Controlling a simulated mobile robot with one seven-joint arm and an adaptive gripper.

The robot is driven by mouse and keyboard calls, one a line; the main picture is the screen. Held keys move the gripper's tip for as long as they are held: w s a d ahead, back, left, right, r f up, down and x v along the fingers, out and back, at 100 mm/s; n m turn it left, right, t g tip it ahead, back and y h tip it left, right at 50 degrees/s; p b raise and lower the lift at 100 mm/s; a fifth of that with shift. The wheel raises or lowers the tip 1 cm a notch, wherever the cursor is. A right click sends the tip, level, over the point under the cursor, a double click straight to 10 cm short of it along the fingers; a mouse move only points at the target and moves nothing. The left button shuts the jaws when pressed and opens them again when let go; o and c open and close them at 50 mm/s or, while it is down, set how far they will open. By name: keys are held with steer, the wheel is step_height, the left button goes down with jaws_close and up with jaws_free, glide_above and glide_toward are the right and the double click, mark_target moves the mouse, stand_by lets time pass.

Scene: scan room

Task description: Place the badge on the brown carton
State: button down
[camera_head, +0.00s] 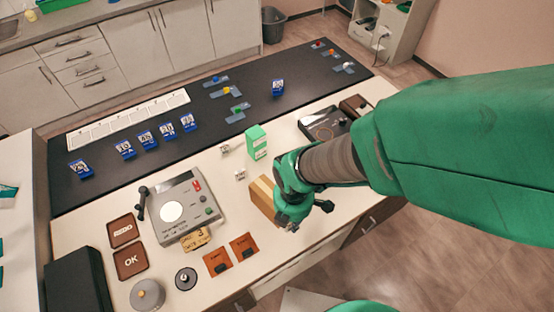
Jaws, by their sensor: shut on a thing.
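A brown carton (262,195), tan with a lighter stripe, stands on the white table near its front edge. My gripper (290,220) is just to the right of the carton in the picture and hides part of it. Whether the two touch I cannot tell. The gripper is shut, with its fingers low over the table's front edge. The thing between its jaws is hidden by the fingers, and I cannot make out the badge clearly.
A green-and-white box (257,142) stands behind the carton. A grey device (183,208) is to the left, with two orange-brown squares (216,261) in front. A dark mat (200,110) holds blue number cards (147,139).

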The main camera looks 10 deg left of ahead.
stand_by(0.4)
glide_above(270, 192)
steer(key=shift+f+b, duration=0.35)
steer(key=shift+f, duration=0.45)
steer(key=shift+f, duration=1.75)
steer(key=shift+f, duration=0.15)
steer(key=c, duration=1.6)
jaws_free()
steer(key=shift+c, duration=0.2)
